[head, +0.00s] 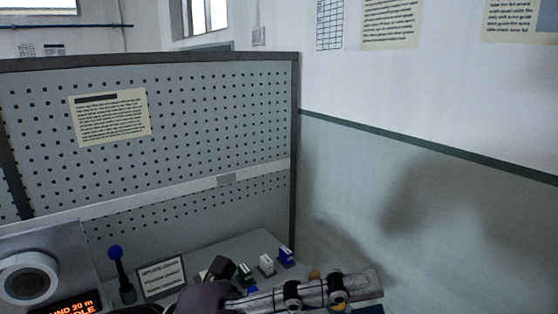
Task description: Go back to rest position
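No gripper fingers can be made out in the head view. An arm part of mine, a silver link with black bands and a dark rounded joint, crosses the bottom edge. A dark block stands up just above that joint; I cannot tell whether it is part of my arm or a thing on the bench. The winding machine (60,262) shows at the lower left, with a round grey hub (28,284) and an orange-lettered display (62,306), partly cut off. A blue-knobbed lever (116,262) stands upright beside it.
A small sign (162,277) stands near the lever. A perforated panel (190,120) closes the back; a wall (440,230) is at the right.

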